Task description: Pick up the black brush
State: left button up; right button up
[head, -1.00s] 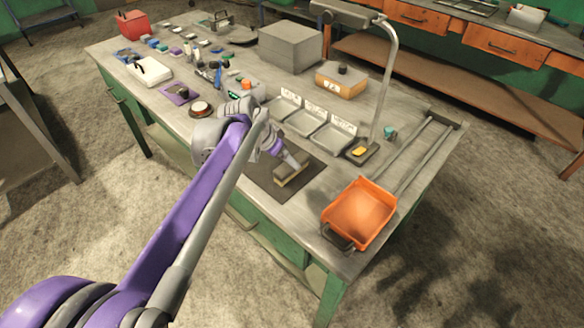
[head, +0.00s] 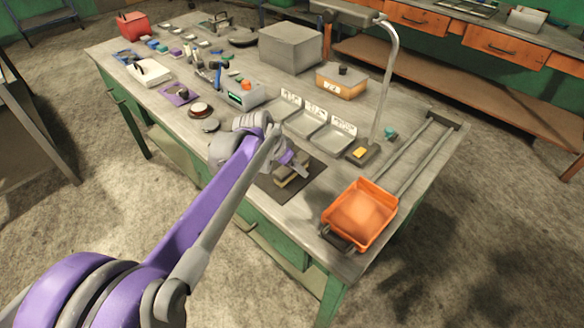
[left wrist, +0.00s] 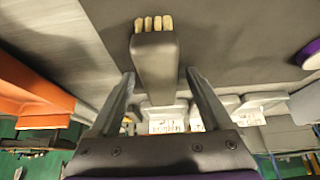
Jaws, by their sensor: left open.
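The black brush (left wrist: 155,55), a dark block with pale tan bristles at one end, lies on the dark mat (left wrist: 225,30) in the left wrist view. It also shows in the head view (head: 287,181), partly hidden by my left gripper (head: 297,163). My left gripper is open, with one finger on each side of the brush in the left wrist view (left wrist: 159,76). I see gaps between both fingers and the brush. My right gripper is in neither view.
An orange bin (head: 360,213) stands right of the mat at the bench's front. Several grey trays (head: 333,134) with white labels stand behind the mat. A lamp (head: 388,80) stands beside the trays. A grey box with a green panel (head: 244,97) is farther left.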

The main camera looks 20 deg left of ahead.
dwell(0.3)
pick_arm(q)
grip_shut()
dwell(0.3)
notch_tip(320, 180, up, 10)
jog(key=shift+r+p, duration=0.25)
jog(key=shift+p, duration=0.55)
